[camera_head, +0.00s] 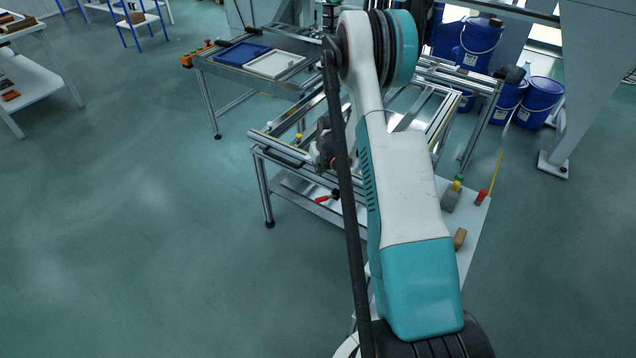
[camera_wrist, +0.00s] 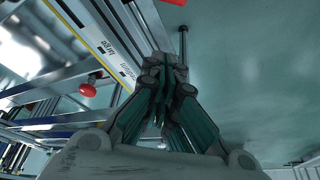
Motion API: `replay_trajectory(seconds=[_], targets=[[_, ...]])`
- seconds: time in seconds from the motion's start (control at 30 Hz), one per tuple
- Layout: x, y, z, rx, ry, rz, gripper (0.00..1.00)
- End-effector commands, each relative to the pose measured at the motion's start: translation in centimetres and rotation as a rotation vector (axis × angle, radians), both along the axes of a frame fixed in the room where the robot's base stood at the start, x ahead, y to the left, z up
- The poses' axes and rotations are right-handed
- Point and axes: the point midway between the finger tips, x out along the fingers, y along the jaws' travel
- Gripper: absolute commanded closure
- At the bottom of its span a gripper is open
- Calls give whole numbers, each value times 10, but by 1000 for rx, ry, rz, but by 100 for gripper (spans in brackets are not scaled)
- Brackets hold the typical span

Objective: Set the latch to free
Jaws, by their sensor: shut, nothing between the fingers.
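My gripper (camera_wrist: 165,70) points away from the wrist camera, its dark fingers close together with nothing visible between them. In the head view my gripper (camera_head: 324,148) is small and partly hidden by my arm, over the left part of the metal frame table (camera_head: 270,150). A red knob (camera_wrist: 88,90) on a short stem shows left of the fingers in the wrist view, apart from them. A rail with a pale printed strip (camera_wrist: 108,48) runs beside the fingertips; its lettering is too small to read surely. I cannot tell which part is the latch or its setting.
A red-handled item (camera_head: 322,198) is at the table's lower shelf. A blue tray (camera_head: 241,54) and a white tray (camera_head: 275,65) lie on a stand behind. Blue drums (camera_head: 540,100) stand at the back right.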

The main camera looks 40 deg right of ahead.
Motion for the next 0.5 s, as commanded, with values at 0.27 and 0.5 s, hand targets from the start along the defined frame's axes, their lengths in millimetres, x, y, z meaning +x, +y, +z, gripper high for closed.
replay_trajectory(seconds=[0.27,0.5], targets=[[14,-4,-40,0,0,1,100],[32,-8,-84,0,0,2,100]])
